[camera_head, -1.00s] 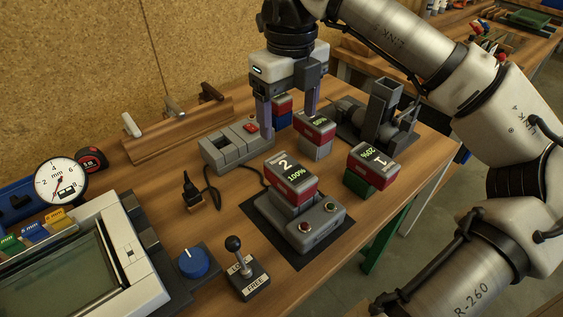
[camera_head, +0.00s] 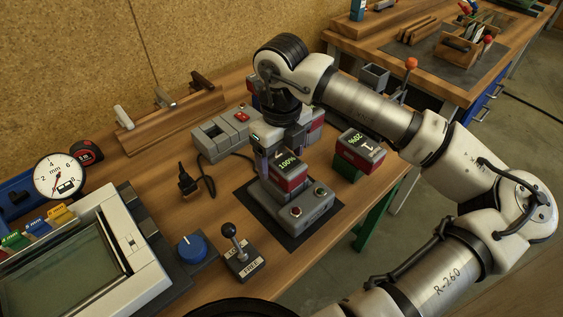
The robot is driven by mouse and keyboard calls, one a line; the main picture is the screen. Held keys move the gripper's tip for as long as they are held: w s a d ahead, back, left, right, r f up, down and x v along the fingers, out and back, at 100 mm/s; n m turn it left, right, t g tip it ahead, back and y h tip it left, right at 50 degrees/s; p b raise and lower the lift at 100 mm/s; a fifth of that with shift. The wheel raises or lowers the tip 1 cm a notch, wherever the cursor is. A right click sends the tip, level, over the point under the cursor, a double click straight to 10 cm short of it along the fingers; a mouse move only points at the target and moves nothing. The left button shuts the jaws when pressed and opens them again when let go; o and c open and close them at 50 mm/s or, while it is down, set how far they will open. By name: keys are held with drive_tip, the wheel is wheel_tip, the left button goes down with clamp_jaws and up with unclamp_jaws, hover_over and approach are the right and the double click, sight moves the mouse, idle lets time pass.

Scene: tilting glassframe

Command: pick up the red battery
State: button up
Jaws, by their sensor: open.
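A red-sided battery (camera_head: 291,182) with a dark display reading 100% sits upright in the grey charger (camera_head: 301,208), which has a red and a green button. My gripper (camera_head: 279,156) is open, pointing down at this battery's rear. One finger shows at the battery's left; the other finger is hard to make out, and I cannot tell whether either touches. A second red-sided battery (camera_head: 362,149), its display reading 20%, stands on a green block (camera_head: 346,168) to the right. More red and grey blocks (camera_head: 316,121) behind are partly hidden by my gripper.
A lever (camera_head: 241,255) and a blue knob (camera_head: 191,248) stand in front of the charger. A grey slotted box (camera_head: 222,136) is behind left, with a black plug (camera_head: 187,180) and cable nearby. The table's right edge lies close past the green block.

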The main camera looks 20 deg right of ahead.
drive_tip(key=shift+f, duration=0.35)
drive_tip(key=shift+f+b, duration=0.2)
drive_tip(key=shift+b, duration=0.5)
idle(0.5)
drive_tip(key=c, duration=1.1)
drive_tip(key=shift+r+p, duration=0.15)
drive_tip(key=shift+p, duration=0.15)
drive_tip(key=shift+c, duration=0.2)
drive_tip(key=shift+r+p, duration=0.35)
drive_tip(key=shift+p, duration=0.3)
wheel_tip(320, 180, up, 20)
drive_tip(key=b, duration=0.3)
drive_tip(key=shift+f, duration=0.25)
